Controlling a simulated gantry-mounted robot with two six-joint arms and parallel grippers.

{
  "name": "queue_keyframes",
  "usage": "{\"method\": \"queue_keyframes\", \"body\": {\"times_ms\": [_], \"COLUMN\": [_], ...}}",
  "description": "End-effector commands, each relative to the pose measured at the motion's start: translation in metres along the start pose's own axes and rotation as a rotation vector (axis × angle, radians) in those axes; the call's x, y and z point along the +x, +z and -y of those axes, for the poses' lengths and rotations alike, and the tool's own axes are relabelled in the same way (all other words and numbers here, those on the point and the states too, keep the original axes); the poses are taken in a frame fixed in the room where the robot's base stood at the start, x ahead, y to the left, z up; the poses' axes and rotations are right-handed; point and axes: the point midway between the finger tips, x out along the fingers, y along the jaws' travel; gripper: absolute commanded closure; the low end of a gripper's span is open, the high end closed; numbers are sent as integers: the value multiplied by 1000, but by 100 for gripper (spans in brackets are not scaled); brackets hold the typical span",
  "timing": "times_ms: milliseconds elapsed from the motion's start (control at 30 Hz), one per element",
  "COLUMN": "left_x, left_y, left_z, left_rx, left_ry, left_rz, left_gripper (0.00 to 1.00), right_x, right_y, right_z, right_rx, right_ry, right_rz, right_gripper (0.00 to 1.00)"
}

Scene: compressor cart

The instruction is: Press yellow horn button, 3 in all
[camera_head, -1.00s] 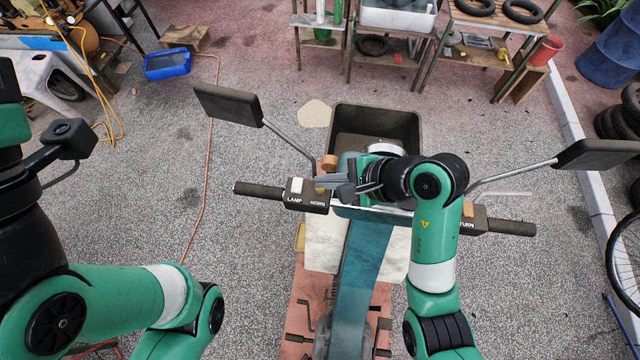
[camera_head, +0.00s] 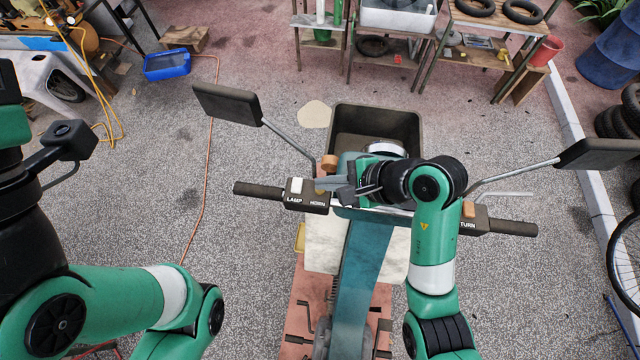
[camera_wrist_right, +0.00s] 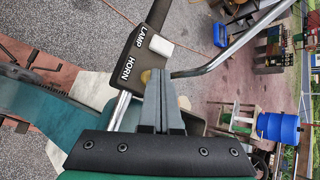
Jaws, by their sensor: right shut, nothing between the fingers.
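The control box (camera_head: 306,204) with the LAMP and HORN labels sits on the left handlebar. Its white lamp switch (camera_head: 296,186) shows, and also shows in the right wrist view (camera_wrist_right: 161,46).
A mirror (camera_head: 228,104) on a stalk rises left of the box, and another mirror (camera_head: 600,153) stands at right. An orange knob (camera_head: 329,162) sits just behind my right fingers. The dark cargo bin (camera_head: 375,122) lies beyond the handlebar. Open ground lies to the left.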

Motion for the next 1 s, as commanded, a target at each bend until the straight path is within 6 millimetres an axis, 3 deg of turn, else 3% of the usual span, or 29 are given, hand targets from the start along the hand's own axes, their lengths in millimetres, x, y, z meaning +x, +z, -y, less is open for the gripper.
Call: {"method": "queue_keyframes", "body": {"times_ms": [1000], "left_x": [15], "left_y": [-14], "left_z": [0], "left_rx": [0], "left_ry": [0], "left_rz": [0], "left_gripper": [100], "right_x": [-17], "right_y": [12], "right_z": [12], "right_rx": [0], "right_ry": [1], "right_rz": [0], "right_gripper": [100]}}
